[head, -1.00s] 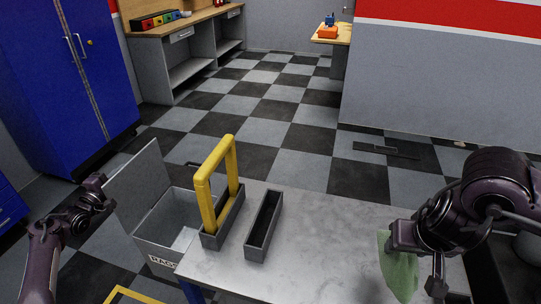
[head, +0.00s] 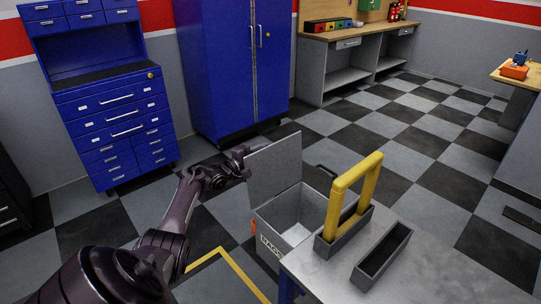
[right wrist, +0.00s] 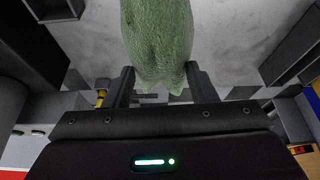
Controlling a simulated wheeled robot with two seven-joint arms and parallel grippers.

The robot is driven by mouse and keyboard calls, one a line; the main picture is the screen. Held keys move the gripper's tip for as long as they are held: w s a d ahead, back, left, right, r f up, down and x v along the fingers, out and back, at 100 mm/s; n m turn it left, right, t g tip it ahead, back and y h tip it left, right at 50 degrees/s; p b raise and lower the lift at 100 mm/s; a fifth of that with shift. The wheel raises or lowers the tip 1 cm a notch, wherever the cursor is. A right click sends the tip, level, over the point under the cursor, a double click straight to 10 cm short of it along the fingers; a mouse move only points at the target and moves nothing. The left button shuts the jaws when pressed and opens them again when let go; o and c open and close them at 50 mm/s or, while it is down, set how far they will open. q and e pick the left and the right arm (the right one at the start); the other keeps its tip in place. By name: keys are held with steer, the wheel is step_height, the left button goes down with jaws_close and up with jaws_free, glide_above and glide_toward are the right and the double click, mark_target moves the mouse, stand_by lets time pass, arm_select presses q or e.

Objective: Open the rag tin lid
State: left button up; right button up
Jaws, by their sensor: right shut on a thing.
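The grey rag tin (head: 268,231), with a partly visible "RAGS" label on its front, stands at the left end of the metal table. Its lid (head: 275,168) stands up, tilted back, and the tin's mouth is open. My left gripper (head: 240,161) is at the lid's upper left edge; I cannot tell whether it touches the lid or whether its fingers are apart. My right gripper (right wrist: 157,83) is shut on a green rag (right wrist: 160,40) in the right wrist view. The right arm is not in the head view.
The metal table (head: 330,272) holds a grey tray with a yellow handle (head: 352,190) and an open, empty narrow tray (head: 384,257). A blue drawer cabinet (head: 115,120) and a tall blue cabinet (head: 225,70) stand behind. The checkered floor between is clear.

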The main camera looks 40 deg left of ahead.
arm_select(q)
steer(key=shift+f, duration=0.1)
steer(key=shift+s, duration=0.6)
arm_select(e)
steer(key=shift+r, duration=0.15)
arm_select(q)
steer(key=s, duration=1)
steer(key=shift+s+a+p, duration=0.35)
steer(key=shift+s+a, duration=0.05)
steer(key=shift+a, duration=0.05)
arm_select(e)
steer(key=shift+r, duration=0.2)
